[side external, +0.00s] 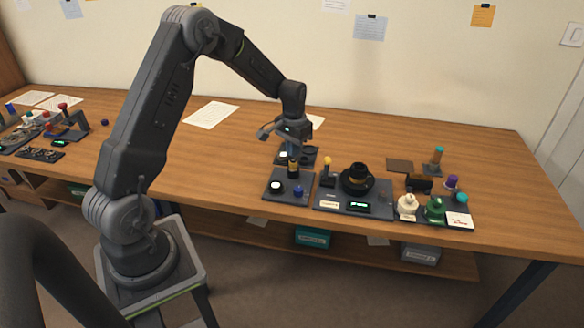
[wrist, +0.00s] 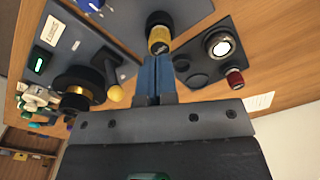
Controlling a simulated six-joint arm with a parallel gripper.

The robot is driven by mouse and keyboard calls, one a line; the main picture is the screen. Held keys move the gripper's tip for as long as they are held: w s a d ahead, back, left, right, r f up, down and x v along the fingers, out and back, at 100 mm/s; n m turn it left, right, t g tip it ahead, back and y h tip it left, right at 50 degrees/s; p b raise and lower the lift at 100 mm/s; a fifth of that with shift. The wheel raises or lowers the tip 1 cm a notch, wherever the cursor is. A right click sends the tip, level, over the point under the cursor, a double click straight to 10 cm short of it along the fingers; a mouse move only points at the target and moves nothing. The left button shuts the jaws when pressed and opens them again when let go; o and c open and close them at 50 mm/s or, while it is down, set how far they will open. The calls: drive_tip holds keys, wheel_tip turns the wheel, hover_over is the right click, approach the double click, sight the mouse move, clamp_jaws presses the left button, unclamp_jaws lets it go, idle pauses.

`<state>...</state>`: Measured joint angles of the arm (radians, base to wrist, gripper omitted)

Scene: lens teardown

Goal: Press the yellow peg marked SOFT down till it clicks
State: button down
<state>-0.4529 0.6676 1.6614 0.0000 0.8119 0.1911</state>
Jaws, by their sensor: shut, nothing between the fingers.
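My gripper (side external: 292,150) is shut and empty, with its blue fingers together pointing down in the wrist view (wrist: 156,60). Just past the fingertips in that view stands a black-and-yellow peg-like part (wrist: 159,38) with a ribbed yellow band; in the side view it stands upright (side external: 293,168) below my gripper. I cannot tell whether the fingertips touch it. A lever with a yellow ball top (side external: 327,161) stands to its right; its yellow ball shows left of the fingers in the wrist view (wrist: 115,94). I cannot read the word SOFT on either.
A dark panel (side external: 270,180) carries a white round button (side external: 275,185) and a blue knob (side external: 298,191). Right of it are a large black stepped knob (side external: 357,178) and a green-lit display (side external: 357,207). White and green knobs stand farther right. The table's left middle is clear.

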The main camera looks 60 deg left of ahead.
sight(293, 161)
drive_tip(key=shift+f, duration=0.9)
drive_tip(key=shift+f, duration=0.45)
drive_tip(key=shift+r, duration=2.95)
